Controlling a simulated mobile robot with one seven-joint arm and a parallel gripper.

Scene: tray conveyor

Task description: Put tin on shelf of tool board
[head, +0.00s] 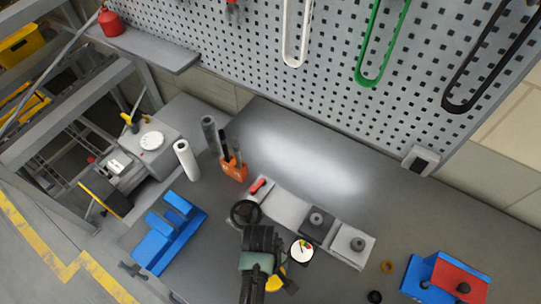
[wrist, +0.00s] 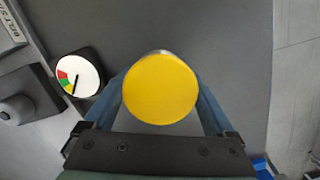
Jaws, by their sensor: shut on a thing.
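A round yellow tin (wrist: 160,90) is between the two fingers of my gripper (wrist: 161,100) in the wrist view, seen from its flat yellow face. My gripper is shut on it. In the head view my gripper (head: 272,277) is low in the middle, over the bench front, and only a bit of yellow shows beside it. The tool board (head: 330,70) is the grey perforated panel along the back. Its grey shelf (head: 160,53) is at the upper left, with a red can (head: 111,22) at its left end. The rest of the shelf top looks clear.
A control panel (head: 290,212) with knobs and a round gauge (head: 302,251) lies close to my gripper. A white cylinder (head: 187,160), an orange tool holder (head: 235,169) and a blue stand (head: 168,232) are to the left. The back middle of the bench is bare.

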